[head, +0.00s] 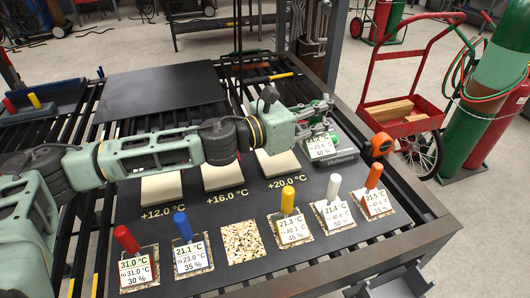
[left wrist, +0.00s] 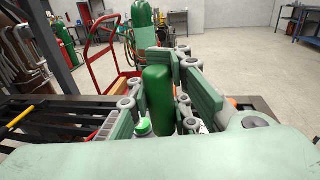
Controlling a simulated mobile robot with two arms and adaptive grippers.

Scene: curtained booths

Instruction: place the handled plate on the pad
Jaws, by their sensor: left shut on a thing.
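My left gripper (head: 318,118) reaches across the table from the left and is shut on the green handle of a plate. The white label of this green-handled plate (head: 321,147) shows just below the fingers, and part of the plate is hidden. In the left wrist view the green handle (left wrist: 158,100) stands upright between the fingers. I cannot tell whether the plate touches what is under it. In the front row, a bare speckled pad (head: 243,243) lies between the blue-handled plate (head: 190,252) and the yellow-handled plate (head: 291,226). My right gripper is not in view.
A red-handled plate (head: 134,262), a white-handled plate (head: 333,208) and an orange-handled plate (head: 374,198) share the front row. Behind are cream blocks (head: 161,188) with temperature markings. An orange tape measure (head: 378,147) sits at right. A red cart (head: 405,115) stands beyond the table.

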